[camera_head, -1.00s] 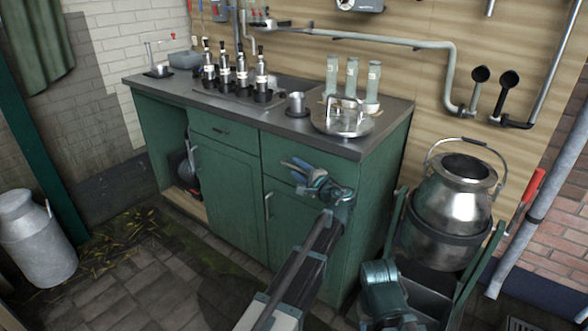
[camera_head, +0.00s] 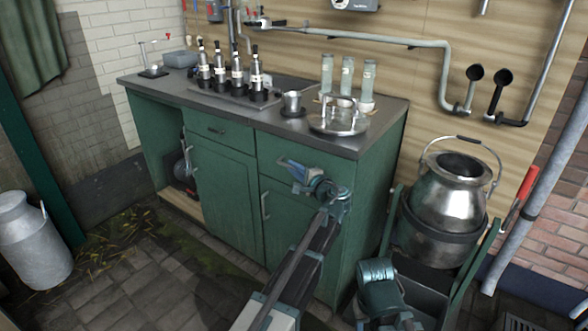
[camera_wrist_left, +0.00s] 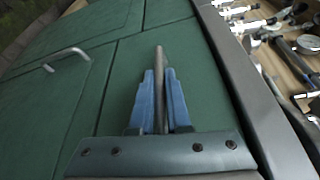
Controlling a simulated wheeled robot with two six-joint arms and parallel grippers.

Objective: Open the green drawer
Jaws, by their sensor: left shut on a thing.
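The green cabinet has two drawers in its top row. The right green drawer (camera_head: 335,165) looks closed, its front flush with the cabinet. My left gripper (camera_head: 283,163) is at this drawer front. In the left wrist view its blue fingers (camera_wrist_left: 160,95) are shut on a grey bar handle (camera_wrist_left: 159,62) that runs lengthwise between them. The green drawer front also fills the middle of the left wrist view (camera_wrist_left: 195,70).
Doors with bar handles (camera_head: 265,206) lie below the drawers. A metal churn (camera_head: 450,195) stands at the right. The paved floor (camera_head: 140,270) before the cabinet is clear.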

